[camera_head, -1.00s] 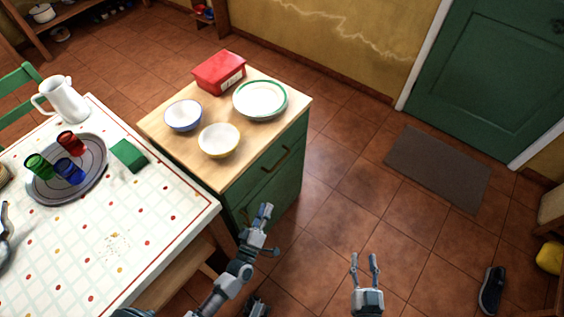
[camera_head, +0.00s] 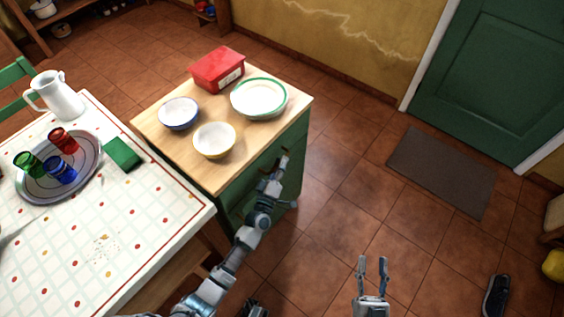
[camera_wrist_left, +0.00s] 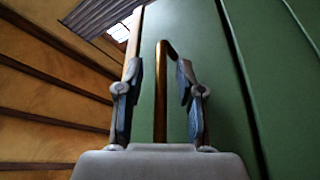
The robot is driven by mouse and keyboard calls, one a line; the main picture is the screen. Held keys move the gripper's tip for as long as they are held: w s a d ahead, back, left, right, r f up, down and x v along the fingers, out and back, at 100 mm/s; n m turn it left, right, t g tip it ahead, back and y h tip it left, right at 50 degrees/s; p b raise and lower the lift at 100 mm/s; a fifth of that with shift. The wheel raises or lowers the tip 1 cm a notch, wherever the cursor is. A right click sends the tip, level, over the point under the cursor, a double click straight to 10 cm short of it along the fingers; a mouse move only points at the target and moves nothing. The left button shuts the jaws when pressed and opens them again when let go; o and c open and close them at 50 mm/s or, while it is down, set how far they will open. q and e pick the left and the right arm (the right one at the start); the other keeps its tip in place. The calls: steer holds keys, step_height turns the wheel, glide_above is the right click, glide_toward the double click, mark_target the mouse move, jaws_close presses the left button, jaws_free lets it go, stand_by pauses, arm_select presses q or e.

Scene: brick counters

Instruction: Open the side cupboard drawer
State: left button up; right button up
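The side cupboard (camera_head: 228,205) is green with a wooden top and stands beside the table. Its upper drawer front (camera_head: 294,138) faces me and looks closed; my left arm hides much of it. In the left wrist view, the drawer's brass handle (camera_wrist_left: 160,95) runs between the two fingers of my left gripper (camera_wrist_left: 158,85). Those fingers are apart, with gaps to the handle, and the green drawer front (camera_wrist_left: 208,60) is close behind. In the head view my left gripper (camera_head: 280,167) is at the drawer front. My right gripper (camera_head: 371,268) is open and empty above the floor.
Two bowls (camera_head: 179,113) (camera_head: 214,140), a green-rimmed dish (camera_head: 259,98) and a red box (camera_head: 217,68) stand on the cupboard top. A table (camera_head: 150,225) with a tray of cups is at left.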

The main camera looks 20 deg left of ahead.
arm_select(q)
steer(key=shift+w+a, duration=0.3)
steer(key=shift+a, duration=0.25)
arm_select(e)
steer(key=shift+a+r, duration=0.25)
steer(key=shift+a, duration=0.35)
arm_select(q)
steer(key=shift+d+r, duration=0.1)
steer(key=shift+d, duration=0.15)
jaws_close()
steer(key=shift+d, duration=0.15)
arm_select(e)
steer(key=shift+d+f, duration=0.1)
steer(key=shift+d, duration=0.35)
arm_select(q)
steer(key=shift+s, duration=0.1)
arm_select(e)
steer(key=shift+a, duration=0.2)
